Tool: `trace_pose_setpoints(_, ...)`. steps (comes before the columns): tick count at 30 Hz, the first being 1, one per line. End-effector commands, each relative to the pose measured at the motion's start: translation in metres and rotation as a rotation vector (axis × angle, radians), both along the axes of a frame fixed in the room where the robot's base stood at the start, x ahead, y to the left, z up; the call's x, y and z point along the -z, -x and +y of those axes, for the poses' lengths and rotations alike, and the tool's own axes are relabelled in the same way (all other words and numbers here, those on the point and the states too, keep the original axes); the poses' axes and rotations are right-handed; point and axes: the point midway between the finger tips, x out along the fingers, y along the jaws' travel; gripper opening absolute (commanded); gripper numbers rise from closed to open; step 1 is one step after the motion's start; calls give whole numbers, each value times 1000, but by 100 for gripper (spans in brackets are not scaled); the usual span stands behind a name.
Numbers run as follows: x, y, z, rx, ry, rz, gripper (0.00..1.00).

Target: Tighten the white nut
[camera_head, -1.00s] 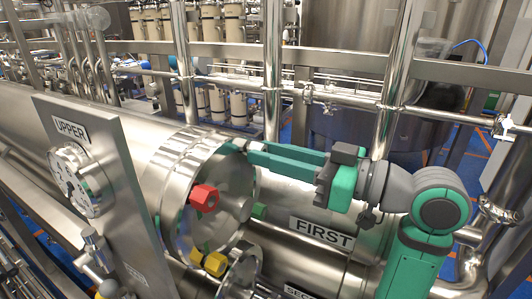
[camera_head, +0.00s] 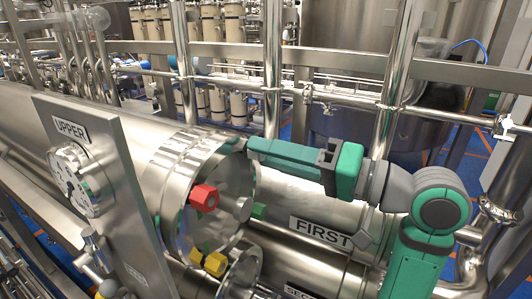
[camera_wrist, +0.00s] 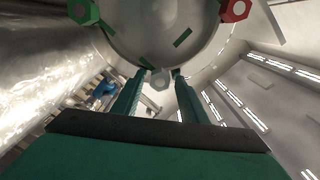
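The white nut (camera_wrist: 160,79) shows in the wrist view at the rim of the round end cover, between my fingertips. In the head view it is hidden or too hard to make out behind my gripper. My gripper (camera_head: 254,147) reaches in from the right to the top right rim of the cover (camera_head: 182,225). In the wrist view my gripper (camera_wrist: 159,74) has its two green fingers apart, one on each side of the nut, with narrow gaps showing. Whether either finger touches it is hard to tell.
On the same cover are a red nut (camera_head: 204,198), a yellow nut (camera_head: 215,264) and a green nut (camera_head: 259,212). A pipe labelled FIRST (camera_head: 320,232) lies below my arm. Steel rails (camera_head: 330,60) and posts stand behind it.

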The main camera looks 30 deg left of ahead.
Motion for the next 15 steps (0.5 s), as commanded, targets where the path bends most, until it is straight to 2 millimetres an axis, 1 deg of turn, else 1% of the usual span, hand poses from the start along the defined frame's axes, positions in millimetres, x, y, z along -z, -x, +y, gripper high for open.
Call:
trace_pose_setpoints(8,0,0,-1,1,0,-3,40)
trace_pose_setpoints(11,0,-1,-6,2,0,-3,40)
trace_pose_setpoints(15,0,0,-21,3,-1,-3,40)
